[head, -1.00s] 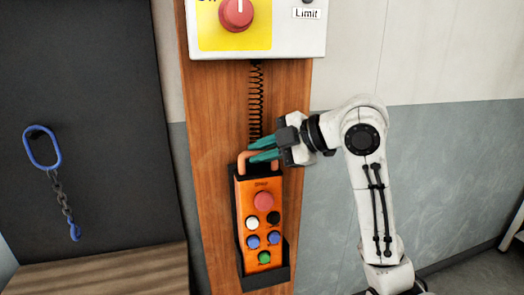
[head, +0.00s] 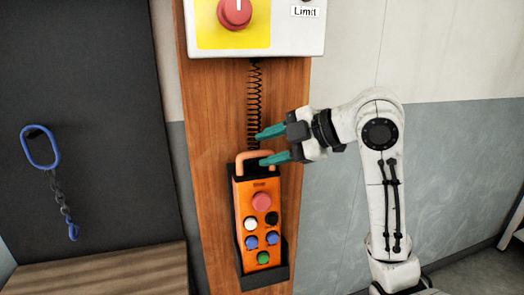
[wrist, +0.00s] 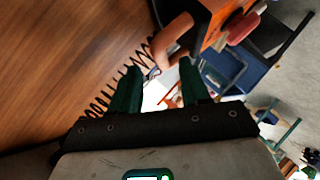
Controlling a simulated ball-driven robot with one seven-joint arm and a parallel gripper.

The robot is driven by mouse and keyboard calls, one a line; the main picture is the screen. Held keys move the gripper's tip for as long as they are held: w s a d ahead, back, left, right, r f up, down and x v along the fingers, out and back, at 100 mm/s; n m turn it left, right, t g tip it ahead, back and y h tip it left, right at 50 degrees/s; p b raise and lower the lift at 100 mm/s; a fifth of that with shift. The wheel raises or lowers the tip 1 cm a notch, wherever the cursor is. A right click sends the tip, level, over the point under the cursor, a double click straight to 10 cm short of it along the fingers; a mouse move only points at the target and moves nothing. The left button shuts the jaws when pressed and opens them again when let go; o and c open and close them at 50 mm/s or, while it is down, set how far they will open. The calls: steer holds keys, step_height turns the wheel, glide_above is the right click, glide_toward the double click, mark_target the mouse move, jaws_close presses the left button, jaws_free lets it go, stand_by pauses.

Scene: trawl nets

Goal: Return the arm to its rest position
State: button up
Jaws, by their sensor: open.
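My gripper (head: 266,147) is open and empty, its two teal fingers pointing left. It is just right of and above the handle of an orange pendant control (head: 257,225). The pendant sits upright in a black holder on a wooden board, with red, white, black, blue and green buttons on its face. In the wrist view, the gripper (wrist: 156,85) shows its fingers apart. The pendant (wrist: 215,22) and its handle are beyond the fingertips there, with nothing between the fingers.
A coiled black cable (head: 254,100) hangs from a control box (head: 290,30) with a red knob, close to the fingertips. The wooden board (head: 207,150) stands behind. A blue ring on a chain (head: 41,148) hangs at the left. The wall right of my arm is clear.

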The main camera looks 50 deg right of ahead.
steer(key=v, duration=0.8)
steer(key=shift+s, duration=0.2)
steer(key=shift+d, duration=0.1)
